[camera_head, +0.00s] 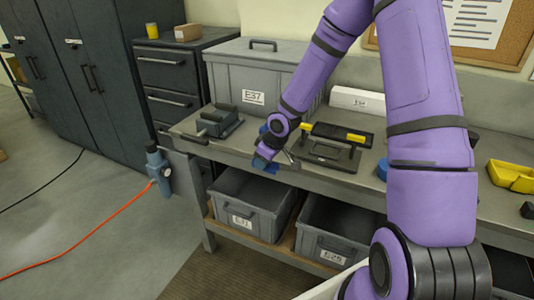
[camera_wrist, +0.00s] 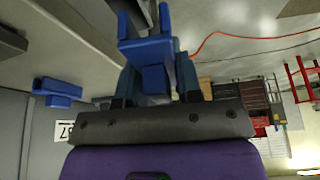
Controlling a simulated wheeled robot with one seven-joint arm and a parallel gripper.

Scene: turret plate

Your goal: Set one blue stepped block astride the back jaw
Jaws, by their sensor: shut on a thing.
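A blue stepped block (camera_wrist: 147,50) is held between the two fingers of my gripper (camera_wrist: 153,88) in the wrist view, jutting out past the fingertips. In the head view my gripper (camera_head: 268,156) hangs at the bench's front edge, with blue (camera_head: 264,165) showing at its tip. A grey vise-like fixture (camera_head: 218,121) sits on the bench left of my gripper, apart from it. I cannot tell for certain which part is the back jaw. A second blue block (camera_wrist: 57,92) shows at left in the wrist view.
A black fixture with a yellow-marked bar (camera_head: 330,145) stands on the bench right of my gripper. A grey lidded bin (camera_head: 251,75) and a white box (camera_head: 357,100) stand behind. Open bins (camera_head: 245,204) sit below the bench. A yellow tray (camera_head: 512,176) is at right.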

